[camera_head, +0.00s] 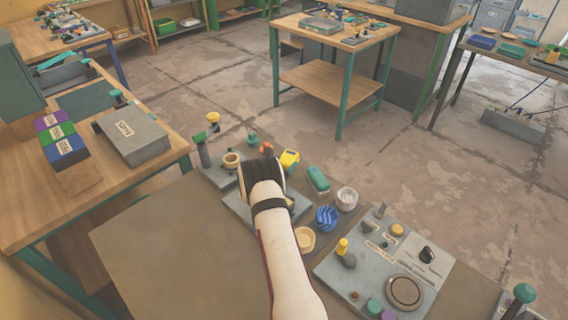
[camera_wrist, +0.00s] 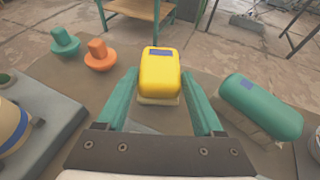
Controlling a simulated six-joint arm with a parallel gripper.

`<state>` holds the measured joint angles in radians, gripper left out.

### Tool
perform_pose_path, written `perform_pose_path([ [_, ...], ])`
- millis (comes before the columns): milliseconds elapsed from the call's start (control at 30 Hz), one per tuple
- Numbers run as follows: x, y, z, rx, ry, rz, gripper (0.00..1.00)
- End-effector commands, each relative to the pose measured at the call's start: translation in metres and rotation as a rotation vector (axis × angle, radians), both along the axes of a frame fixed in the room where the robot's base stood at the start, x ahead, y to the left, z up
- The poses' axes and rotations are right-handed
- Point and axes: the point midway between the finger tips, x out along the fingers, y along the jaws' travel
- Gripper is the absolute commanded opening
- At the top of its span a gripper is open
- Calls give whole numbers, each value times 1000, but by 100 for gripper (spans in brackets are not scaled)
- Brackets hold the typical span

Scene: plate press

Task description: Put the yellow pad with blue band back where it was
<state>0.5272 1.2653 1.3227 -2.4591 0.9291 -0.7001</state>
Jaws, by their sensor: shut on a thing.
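The yellow pad with a blue band (camera_wrist: 160,78) stands between the teal fingertips of my gripper (camera_wrist: 160,88) in the wrist view. The blue patch shows on its upper face. A pale base shows under its lower edge; I cannot tell whether they touch. In the head view the yellow pad (camera_head: 290,157) is just beyond the dark end of my arm, which hides the fingers. My gripper is shut on the yellow pad.
A teal pad with a blue patch (camera_wrist: 262,107) lies close to the right finger. An orange knob (camera_wrist: 98,57) and a teal knob (camera_wrist: 64,43) stand left. A blue ribbed cup (camera_head: 326,218) and a control panel (camera_head: 385,265) are right of my arm. The table's front left is clear.

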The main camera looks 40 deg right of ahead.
Motion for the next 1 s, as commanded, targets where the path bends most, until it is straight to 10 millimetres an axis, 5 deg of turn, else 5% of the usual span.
perform_pose_path([
  [267,0,0,-2,0,-1,0,0],
  [300,0,0,-2,0,-1,0,76],
  [433,0,0,-2,0,-1,0,99],
  [767,0,0,1,-1,-1,0,99],
  [1000,-16,41,19,1,1,2,99],
])
